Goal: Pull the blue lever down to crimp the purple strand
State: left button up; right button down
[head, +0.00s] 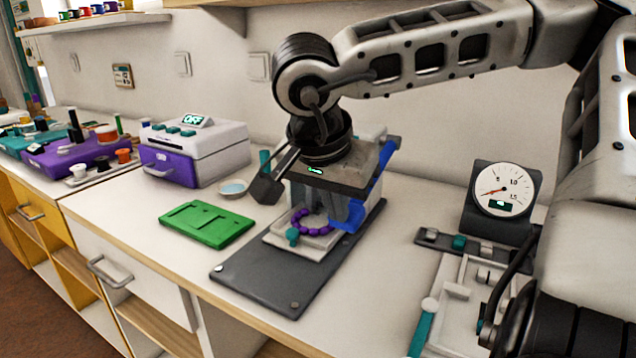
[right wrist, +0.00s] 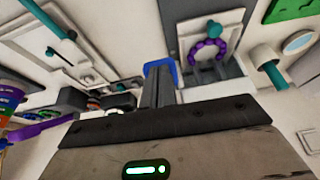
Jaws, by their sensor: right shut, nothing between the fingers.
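The purple strand (head: 311,223) lies as a beaded ring on the pale plate of the crimping press, with a teal piece at its near left side. It also shows in the right wrist view (right wrist: 222,47). The blue lever (head: 378,178) slopes down the right side of the press to a lower blue part beside the strand. My right gripper (head: 334,225) points down in front of the press, shut and empty, with its fingers beside the lower blue part. In the right wrist view, the blue part (right wrist: 161,64) borders the fingertips; contact is unclear. My wrist hides much of the press.
The press stands on a dark base plate (head: 262,282). A green board (head: 207,224) lies to its left, near a small dish (head: 233,188) and a purple-and-white box (head: 170,170). A dial gauge (head: 503,195) and a white fixture (head: 455,300) stand to the right.

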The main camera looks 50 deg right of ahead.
pick_arm(q)
jog(key=shift+t+y, duration=0.3)
jog(key=shift+t, duration=0.2)
jog(key=r+p, duration=0.1)
jog(key=a+r+p, duration=0.1)
jog(key=r, duration=0.1)
jog(key=s+r, duration=0.1)
jog(key=r, duration=0.1)
jog(key=shift+a+r+p, duration=0.15)
jog(key=shift+a+p, duration=0.15)
jog(key=shift+p, duration=0.1)
pick_arm(e)
jog(key=s+a+r, duration=0.2)
jog(key=a+r, duration=0.6)
jog(key=a, duration=0.1)
jog(key=shift+a+r, duration=0.25)
jog(key=shift+r, duration=0.15)
